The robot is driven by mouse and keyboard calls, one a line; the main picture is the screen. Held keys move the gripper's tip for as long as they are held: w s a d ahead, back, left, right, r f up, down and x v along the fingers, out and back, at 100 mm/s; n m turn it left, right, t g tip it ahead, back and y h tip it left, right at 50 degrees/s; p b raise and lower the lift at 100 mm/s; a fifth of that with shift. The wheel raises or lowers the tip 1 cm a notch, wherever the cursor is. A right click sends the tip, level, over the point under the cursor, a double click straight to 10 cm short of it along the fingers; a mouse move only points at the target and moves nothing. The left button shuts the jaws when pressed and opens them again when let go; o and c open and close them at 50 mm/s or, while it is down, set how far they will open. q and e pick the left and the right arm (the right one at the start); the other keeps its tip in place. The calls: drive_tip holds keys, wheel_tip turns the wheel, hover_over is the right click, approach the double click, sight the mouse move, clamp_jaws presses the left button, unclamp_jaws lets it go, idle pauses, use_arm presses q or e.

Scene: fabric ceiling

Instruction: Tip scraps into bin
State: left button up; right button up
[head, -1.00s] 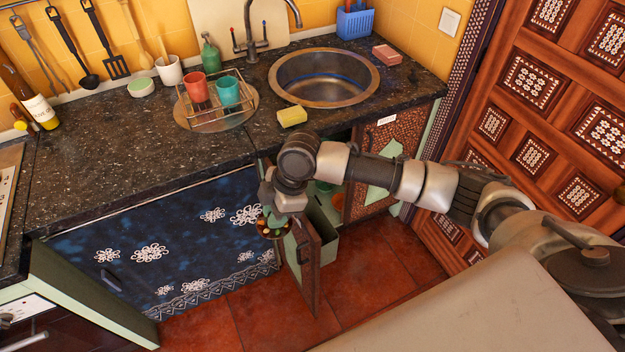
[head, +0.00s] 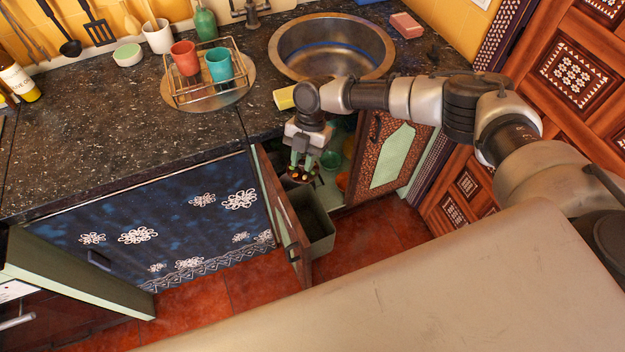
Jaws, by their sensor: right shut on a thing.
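My right gripper (head: 306,164) points down below the counter's front edge, by the open cupboard under the sink. It is shut on a small dark bowl of scraps (head: 301,175), with green, red and pale bits showing in it. The grey-green bin (head: 318,228) stands below, on the inner side of the open cupboard door (head: 283,222). The bowl is above the bin's back part and apart from it. The bin's inside looks dark, and its contents cannot be told. My left gripper is not in view.
The second cupboard door (head: 388,150) stands open at right. Green and orange things sit inside the cupboard. On the counter (head: 110,140) are a yellow sponge (head: 285,98), a rack with two cups and the sink (head: 333,45).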

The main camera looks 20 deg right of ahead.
use_arm(q)
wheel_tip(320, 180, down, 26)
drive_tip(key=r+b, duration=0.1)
drive_tip(key=b, duration=2.3)
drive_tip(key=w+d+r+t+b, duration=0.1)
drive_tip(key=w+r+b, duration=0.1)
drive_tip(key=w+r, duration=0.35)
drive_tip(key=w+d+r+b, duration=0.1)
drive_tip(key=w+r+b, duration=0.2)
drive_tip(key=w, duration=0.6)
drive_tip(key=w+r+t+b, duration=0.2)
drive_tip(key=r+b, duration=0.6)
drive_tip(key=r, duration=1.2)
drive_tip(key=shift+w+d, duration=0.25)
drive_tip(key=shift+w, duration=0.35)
use_arm(e)
drive_tip(key=s+f+n+t+y, duration=0.1)
drive_tip(key=f+n+t, duration=0.1)
drive_tip(key=f+t, duration=0.8)
drive_tip(key=s+f+n+t+y, duration=0.1)
drive_tip(key=s+f+t, duration=0.1)
drive_tip(key=f+t, duration=0.8)
wheel_tip(320, 180, down, 2)
drive_tip(key=shift+d+f+n, duration=0.2)
drive_tip(key=shift+d+n, duration=0.1)
drive_tip(key=shift+n, duration=0.1)
